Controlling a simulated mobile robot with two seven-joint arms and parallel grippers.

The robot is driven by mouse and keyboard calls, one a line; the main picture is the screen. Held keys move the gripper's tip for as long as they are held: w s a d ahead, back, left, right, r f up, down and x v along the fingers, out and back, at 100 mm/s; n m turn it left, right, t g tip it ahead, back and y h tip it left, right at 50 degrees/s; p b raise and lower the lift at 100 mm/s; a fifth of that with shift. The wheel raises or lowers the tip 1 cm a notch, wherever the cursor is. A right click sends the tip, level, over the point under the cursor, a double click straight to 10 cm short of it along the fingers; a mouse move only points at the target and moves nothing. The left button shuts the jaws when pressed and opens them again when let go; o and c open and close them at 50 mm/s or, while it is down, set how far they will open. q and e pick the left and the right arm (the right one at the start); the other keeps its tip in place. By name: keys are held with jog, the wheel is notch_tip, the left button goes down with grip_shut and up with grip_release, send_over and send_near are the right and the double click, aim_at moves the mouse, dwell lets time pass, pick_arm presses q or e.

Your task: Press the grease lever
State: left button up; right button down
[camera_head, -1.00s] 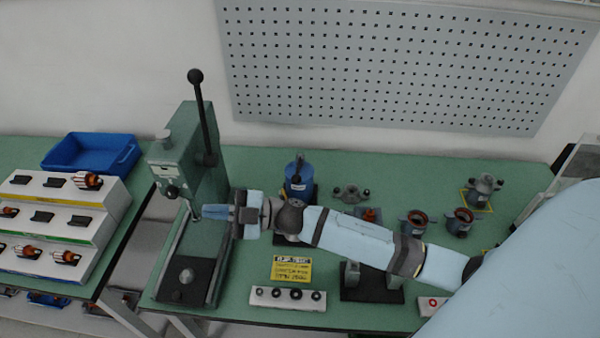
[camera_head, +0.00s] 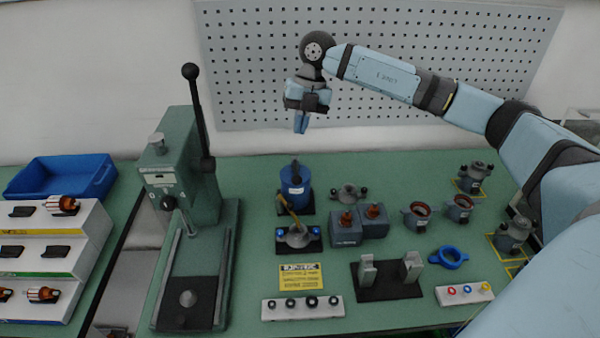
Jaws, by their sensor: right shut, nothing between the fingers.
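A blue canister (camera_head: 295,181) with a dark upright piece on its top stands near the back of the green table, right of the press; that piece looks like the grease lever, though it is small. My right gripper (camera_head: 302,124) is shut and empty. It points down, raised above the canister and apart from it, in front of the pegboard. A tan stick (camera_head: 289,209) leans from the canister's front toward a grey housing (camera_head: 297,236) on a black base. My left gripper is not in view.
A green press (camera_head: 185,165) with a tall black-knobbed handle (camera_head: 202,115) stands to the left. Grey motor housings (camera_head: 345,230) with copper parts stand right of the canister. A yellow label (camera_head: 301,277) and a black fixture (camera_head: 387,284) lie nearer. A blue tray (camera_head: 62,178) is far left.

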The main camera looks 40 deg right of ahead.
jog(key=shift+d+r+m+h, duration=0.2)
jog(key=shift+d+r+h, duration=0.1)
jog(key=shift+d, duration=0.35)
jog(key=shift+d+r+m+h, duration=0.2)
jog(key=shift+d+r, duration=0.05)
jog(key=shift+d, duration=0.35)
jog(key=p, duration=0.3)
send_near(298, 175)
jog(key=f, duration=0.2)
jog(key=a+f, duration=0.1)
jog(key=f, duration=0.4)
jog(key=shift+s+a+f, duration=0.15)
jog(key=shift+a, duration=0.2)
